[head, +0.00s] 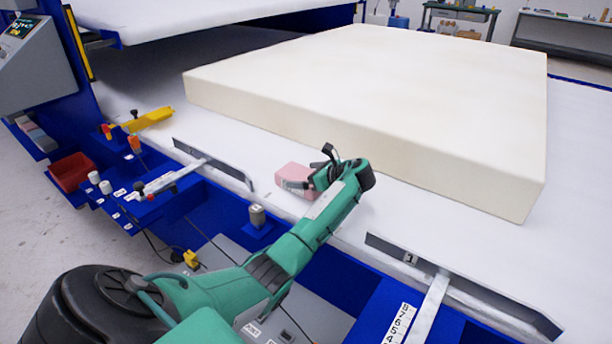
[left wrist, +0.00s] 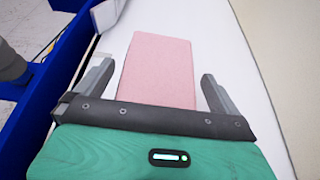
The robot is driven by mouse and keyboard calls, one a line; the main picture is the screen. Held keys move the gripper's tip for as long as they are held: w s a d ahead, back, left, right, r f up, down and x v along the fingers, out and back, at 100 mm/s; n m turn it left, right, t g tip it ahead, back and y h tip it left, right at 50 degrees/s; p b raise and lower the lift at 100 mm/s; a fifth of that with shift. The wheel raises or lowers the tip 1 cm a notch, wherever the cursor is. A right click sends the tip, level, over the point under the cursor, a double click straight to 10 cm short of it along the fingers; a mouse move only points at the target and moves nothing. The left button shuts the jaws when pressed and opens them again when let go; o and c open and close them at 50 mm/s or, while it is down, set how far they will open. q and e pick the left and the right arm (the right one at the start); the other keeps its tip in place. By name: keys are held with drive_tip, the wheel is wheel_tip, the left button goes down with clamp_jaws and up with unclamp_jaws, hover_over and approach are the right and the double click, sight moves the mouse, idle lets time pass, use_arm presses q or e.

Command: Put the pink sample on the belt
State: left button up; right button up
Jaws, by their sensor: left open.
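The pink sample (head: 292,177) is a small block lying on the white belt (head: 340,212), close to its near edge and in front of the big cream foam block. My left gripper (head: 303,182) is at the sample, and its hand hides the sample's right part in the head view. In the left wrist view the sample (left wrist: 158,68) lies between the two spread fingers of the gripper (left wrist: 158,90), with a gap on each side. The gripper is open and holds nothing. My right gripper is not in view.
A large cream foam block (head: 400,100) covers much of the belt behind the sample. Metal guide rails (head: 212,163) and (head: 455,287) flank the near edge. A red bin (head: 70,172) and small tools are at the left. A white upper platen (head: 200,15) overhangs at the back left.

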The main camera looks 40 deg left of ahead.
sight(303, 174)
use_arm(q)
drive_tip(key=v, duration=0.4)
drive_tip(key=shift+d+r, duration=0.1)
drive_tip(key=shift+r, duration=0.05)
drive_tip(key=v, duration=0.6)
drive_tip(key=shift+d+r, duration=0.1)
drive_tip(key=shift+d, duration=0.05)
drive_tip(key=shift+w+d+r+p, duration=0.1)
drive_tip(key=shift+d+r+p, duration=0.2)
drive_tip(key=shift+d, duration=0.35)
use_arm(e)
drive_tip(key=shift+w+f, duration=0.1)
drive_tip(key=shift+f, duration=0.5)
